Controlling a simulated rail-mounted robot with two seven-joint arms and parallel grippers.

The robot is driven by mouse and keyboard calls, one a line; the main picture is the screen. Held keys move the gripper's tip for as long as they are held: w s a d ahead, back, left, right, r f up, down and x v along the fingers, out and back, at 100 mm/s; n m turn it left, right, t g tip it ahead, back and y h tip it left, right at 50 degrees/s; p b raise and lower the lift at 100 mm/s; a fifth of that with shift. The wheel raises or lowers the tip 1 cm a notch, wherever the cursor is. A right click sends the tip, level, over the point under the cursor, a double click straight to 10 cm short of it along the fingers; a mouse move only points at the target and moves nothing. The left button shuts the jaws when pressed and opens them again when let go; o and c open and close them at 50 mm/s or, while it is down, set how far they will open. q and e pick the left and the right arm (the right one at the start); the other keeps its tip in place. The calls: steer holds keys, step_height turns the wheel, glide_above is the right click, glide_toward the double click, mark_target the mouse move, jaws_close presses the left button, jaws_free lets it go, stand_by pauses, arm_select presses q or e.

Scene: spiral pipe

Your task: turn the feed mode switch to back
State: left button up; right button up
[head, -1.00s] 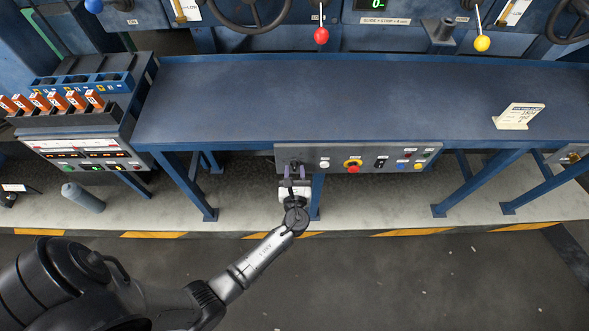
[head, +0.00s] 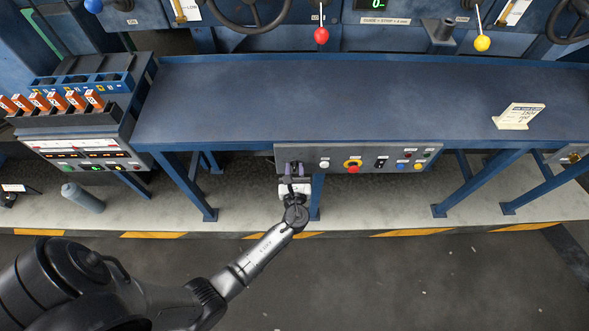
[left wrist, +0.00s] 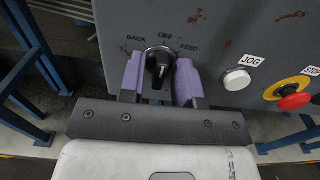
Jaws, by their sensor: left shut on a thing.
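The feed mode switch (left wrist: 159,66) is a black rotary knob on a grey control panel (left wrist: 228,30). BACK is printed at its upper left, OFF above it and FEED at its upper right. My left gripper (left wrist: 160,80) has its purple fingers on either side of the knob and is shut on it. In the head view my left gripper (head: 295,169) is at the left end of the panel (head: 340,150), where it mostly hides the switch. I cannot tell clearly which label the knob points to. My right gripper is not in view.
A white JOG button (left wrist: 237,79) and a red stop button on a yellow ring (left wrist: 292,95) are right of the switch. The panel hangs on the front of a long blue table (head: 400,95). Blue table legs (head: 190,185) stand below. Open floor lies in front.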

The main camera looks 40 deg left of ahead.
arm_select(q)
steer(key=shift+f+n+b, duration=0.1)
steer(key=shift+n+b, duration=0.45)
steer(key=shift+n, duration=0.25)
steer(key=n+b, duration=0.2)
steer(key=n, duration=0.1)
steer(key=shift+f, duration=0.1)
steer(key=n+b, duration=0.3)
steer(key=n, duration=0.2)
steer(key=shift+s, duration=0.1)
steer(key=shift+b, duration=0.35)
steer(key=o, duration=0.6)
steer(key=shift+n, duration=0.3)
steer(key=shift+c, duration=0.2)
